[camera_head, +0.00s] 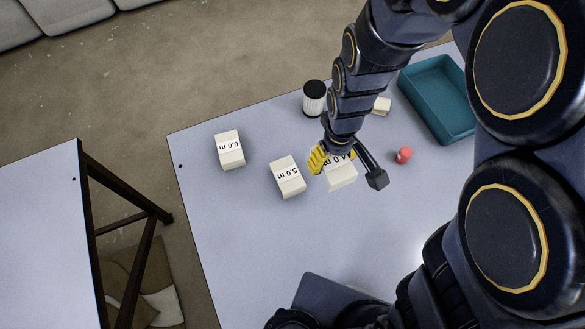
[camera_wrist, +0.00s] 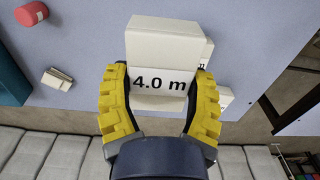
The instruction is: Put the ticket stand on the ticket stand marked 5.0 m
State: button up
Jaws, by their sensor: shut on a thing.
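Cream ticket stands with printed labels are on the pale table. My gripper (camera_wrist: 161,98) has its yellow fingers on both sides of the 4.0 m stand (camera_wrist: 160,38), shut on it. That stand also shows below the wrist in the camera_head view (camera_head: 342,178), partly covered by my gripper. I cannot tell whether it is lifted off the table. The ticket stand marked 5.0 m (camera_head: 288,178) lies just left of my gripper, with its label up. A stand partly hidden behind the held one shows in the camera_wrist view (camera_wrist: 206,52); its label is cut off.
The 6.0 m stand (camera_head: 230,150) is farther left. A white cylinder with a black top (camera_head: 314,98), a small cream block (camera_head: 381,106), a small red object (camera_head: 404,155) and a teal tray (camera_head: 407,90) are around the arm.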

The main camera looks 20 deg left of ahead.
send_over(286, 172)
jog(key=shift+f, duration=4.4)
jog(key=shift+d+f, duration=0.1)
jog(key=o, duration=1)
notch_tip(286, 172, up, 12)
jog(key=shift+r, duration=0.1)
